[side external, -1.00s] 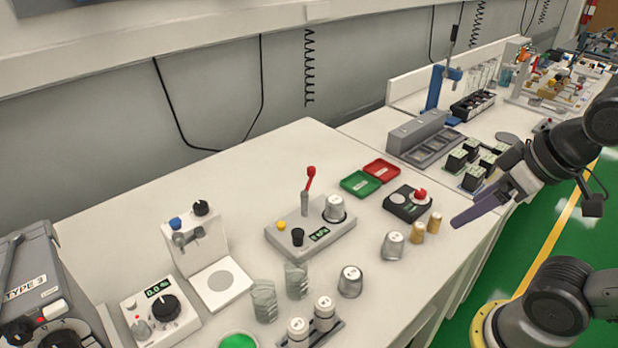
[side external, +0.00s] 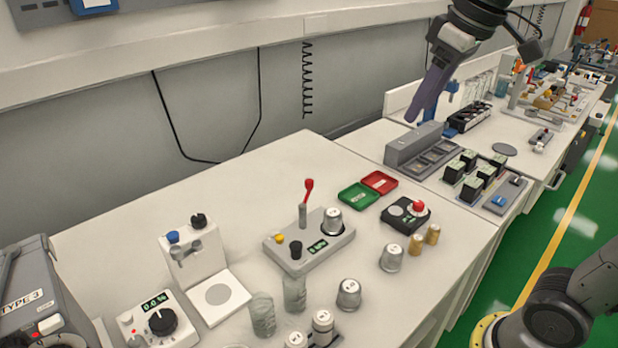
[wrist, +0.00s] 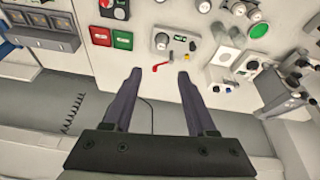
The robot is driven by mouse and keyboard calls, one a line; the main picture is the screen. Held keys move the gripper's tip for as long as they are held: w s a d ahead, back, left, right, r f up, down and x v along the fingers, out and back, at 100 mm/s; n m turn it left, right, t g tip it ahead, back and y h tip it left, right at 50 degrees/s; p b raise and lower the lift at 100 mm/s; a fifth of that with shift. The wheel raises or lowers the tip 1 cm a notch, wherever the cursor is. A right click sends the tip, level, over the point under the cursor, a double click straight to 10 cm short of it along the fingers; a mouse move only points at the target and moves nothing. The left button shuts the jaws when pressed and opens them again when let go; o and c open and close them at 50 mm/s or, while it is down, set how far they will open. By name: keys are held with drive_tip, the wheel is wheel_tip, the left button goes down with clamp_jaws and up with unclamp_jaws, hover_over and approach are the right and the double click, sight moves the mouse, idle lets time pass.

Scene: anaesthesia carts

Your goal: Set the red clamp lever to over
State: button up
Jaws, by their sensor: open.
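The red clamp lever (side external: 308,191) stands up from a grey post on a grey box (side external: 283,263), its red knob at the top and leaning slightly right. The box also carries a silver cup (side external: 333,222), a black knob (side external: 296,250), a yellow button and a small display. In the wrist view the red lever (wrist: 161,66) shows between and beyond my fingertips.
Green (side external: 358,196) and red (side external: 380,182) trays lie right of the box. Glass beakers (side external: 263,314) and metal cups (side external: 348,294) stand in front of it. A white dispenser stand (side external: 195,250) is on the left. A grey compartment rack (side external: 418,150) is below my gripper.

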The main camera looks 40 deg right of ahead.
drive_tip(key=w+r, duration=0.1)
drive_tip(key=w, duration=0.6)
drive_tip(key=g, duration=0.4)
hover_over(309, 180)
wheel_tip(309, 180, down, 14)
drive_tip(key=shift+n, duration=0.3)
wheel_tip(309, 180, down, 14)
drive_tip(key=shift+c, duration=0.3)
clamp_jaws()
